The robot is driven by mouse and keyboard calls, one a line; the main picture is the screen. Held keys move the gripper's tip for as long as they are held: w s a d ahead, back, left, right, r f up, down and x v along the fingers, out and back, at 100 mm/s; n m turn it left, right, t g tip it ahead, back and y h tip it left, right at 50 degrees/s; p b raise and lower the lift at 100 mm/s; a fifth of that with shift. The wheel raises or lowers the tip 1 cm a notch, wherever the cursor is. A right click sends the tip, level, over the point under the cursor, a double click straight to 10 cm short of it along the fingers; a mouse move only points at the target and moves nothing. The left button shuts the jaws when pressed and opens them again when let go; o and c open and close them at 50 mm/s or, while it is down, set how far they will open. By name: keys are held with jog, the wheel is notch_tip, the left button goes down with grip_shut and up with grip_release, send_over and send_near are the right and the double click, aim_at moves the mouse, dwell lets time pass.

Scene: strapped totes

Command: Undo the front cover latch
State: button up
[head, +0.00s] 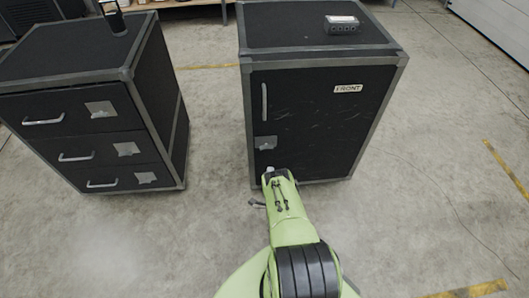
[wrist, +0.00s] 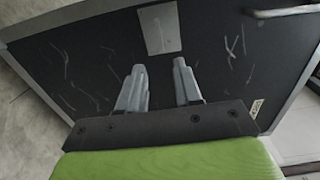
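The front cover is the black door (head: 318,125) of a grey-edged case, marked with a FRONT label (head: 348,88). Its latch is a small grey metal plate (head: 265,143) low on the door's left side, below the upright handle (head: 264,102). In the wrist view the latch plate (wrist: 160,28) lies flat on the black face, beyond my fingertips. My gripper (wrist: 159,65) is open, with a clear gap and nothing between its fingers. In the head view my gripper (head: 269,170) is just below the latch; the arm partly hides it. Contact with the door cannot be told.
A black drawer cabinet (head: 85,100) with several handles and metal plates stands at the left. A small grey device (head: 342,25) lies on the case top. Grey floor is clear to the right of the case and between the two units.

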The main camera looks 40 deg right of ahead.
aim_at(267, 147)
jog(key=b+x, duration=0.8)
jog(key=x, duration=0.5)
jog(key=shift+d, duration=0.2)
jog(key=shift+w, duration=0.1)
grip_shut()
